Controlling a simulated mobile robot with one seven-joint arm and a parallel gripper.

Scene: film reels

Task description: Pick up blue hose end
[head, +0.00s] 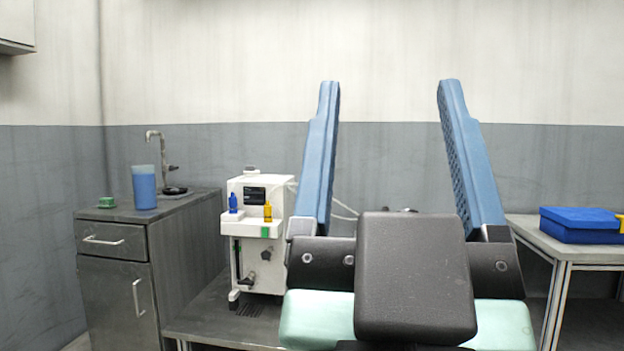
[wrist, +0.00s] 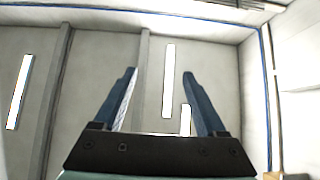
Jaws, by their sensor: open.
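A small blue hose end (head: 233,203) stands upright on the left of the front ledge of a white machine (head: 262,190), left of centre in the head view. A similar yellow piece (head: 267,211) stands to its right on the same ledge. My gripper (head: 389,90) is in the middle of the head view, with its two blue fingers pointing up and wide apart. Nothing is between them. It appears nearer to me than the machine and to the right of the blue hose end. The wrist view shows my gripper (wrist: 158,74) open and empty against the ceiling; the hose end is not visible there.
A grey cabinet (head: 115,240) at left carries a blue cup (head: 144,187), a tap (head: 160,155) and a small green object (head: 106,202). The machine stands on a low grey bench (head: 205,318). A blue case (head: 580,224) lies on a table (head: 545,238) at right. Thin pale tubes run behind my gripper.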

